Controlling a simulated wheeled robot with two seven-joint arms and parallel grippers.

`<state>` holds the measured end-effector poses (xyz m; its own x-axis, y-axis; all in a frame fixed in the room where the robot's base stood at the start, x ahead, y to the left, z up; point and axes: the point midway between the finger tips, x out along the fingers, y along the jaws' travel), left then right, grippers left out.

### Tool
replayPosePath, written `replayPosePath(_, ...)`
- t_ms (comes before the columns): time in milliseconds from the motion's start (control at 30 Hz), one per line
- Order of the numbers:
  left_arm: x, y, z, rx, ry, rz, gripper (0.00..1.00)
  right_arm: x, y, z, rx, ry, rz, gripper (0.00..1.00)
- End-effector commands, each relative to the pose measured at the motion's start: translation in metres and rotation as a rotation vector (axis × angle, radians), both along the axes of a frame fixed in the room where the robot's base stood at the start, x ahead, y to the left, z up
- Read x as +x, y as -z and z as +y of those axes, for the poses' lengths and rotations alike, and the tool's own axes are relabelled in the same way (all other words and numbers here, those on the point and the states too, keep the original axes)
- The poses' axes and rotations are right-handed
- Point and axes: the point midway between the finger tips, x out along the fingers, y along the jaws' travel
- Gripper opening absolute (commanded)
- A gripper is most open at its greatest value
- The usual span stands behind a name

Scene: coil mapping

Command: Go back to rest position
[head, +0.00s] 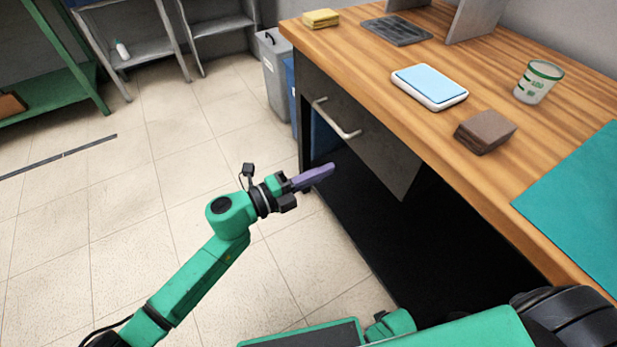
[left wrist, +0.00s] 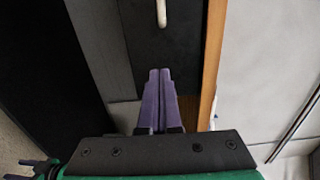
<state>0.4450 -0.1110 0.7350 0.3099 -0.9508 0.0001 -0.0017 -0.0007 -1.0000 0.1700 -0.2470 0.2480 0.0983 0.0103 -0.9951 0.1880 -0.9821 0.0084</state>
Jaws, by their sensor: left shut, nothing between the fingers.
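My left gripper (head: 314,175) has purple fingers. It is in front of the wooden desk's dark drawer (head: 365,150), below the drawer handle (head: 337,118), and apart from it. In the left wrist view its two fingers (left wrist: 158,90) lie side by side, shut, with nothing between them. The handle also shows at the top of that view (left wrist: 161,12). My right gripper is not in view; only part of my own body shows at the bottom right of the head view.
On the desk (head: 480,70) are a blue-topped scale (head: 430,86), a white-green cup (head: 537,82), brown blocks (head: 485,131), a yellow sponge stack (head: 321,18), a dark tray (head: 397,31) and a teal mat (head: 585,205). A grey bin (head: 273,75) stands beside it.

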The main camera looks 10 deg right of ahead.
Motion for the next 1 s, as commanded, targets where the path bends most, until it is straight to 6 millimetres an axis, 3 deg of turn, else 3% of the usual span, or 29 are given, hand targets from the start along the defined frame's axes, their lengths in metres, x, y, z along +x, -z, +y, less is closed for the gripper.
replayPosePath(133,-0.007,0.001,0.022,0.001,0.000,0.001,0.00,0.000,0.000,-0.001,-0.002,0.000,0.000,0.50)
replayPosePath(400,-0.008,0.001,0.026,-0.001,-0.001,0.002,0.00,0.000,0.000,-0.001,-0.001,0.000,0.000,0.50)
replayPosePath(467,-0.003,0.004,0.029,-0.007,-0.025,0.023,0.00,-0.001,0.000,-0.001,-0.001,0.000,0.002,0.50)
replayPosePath(567,0.025,0.027,0.051,-0.044,-0.160,0.149,0.00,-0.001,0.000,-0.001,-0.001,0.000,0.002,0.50)
replayPosePath(667,0.064,0.081,0.100,-0.106,-0.404,0.381,0.00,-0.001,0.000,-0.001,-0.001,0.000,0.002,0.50)
replayPosePath(700,0.074,0.110,0.124,-0.128,-0.514,0.485,0.00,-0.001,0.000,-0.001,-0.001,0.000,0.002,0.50)
replayPosePath(767,0.079,0.155,0.161,-0.159,-0.670,0.639,0.00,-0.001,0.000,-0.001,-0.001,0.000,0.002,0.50)
replayPosePath(867,0.065,0.231,0.217,-0.196,-0.908,0.880,0.00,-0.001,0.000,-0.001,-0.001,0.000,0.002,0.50)
replayPosePath(967,0.026,0.304,0.266,-0.220,-1.127,1.108,0.00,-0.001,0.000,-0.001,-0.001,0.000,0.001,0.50)
replayPosePath(1000,0.004,0.331,0.283,-0.226,-1.211,1.196,0.00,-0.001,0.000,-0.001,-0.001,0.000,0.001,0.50)
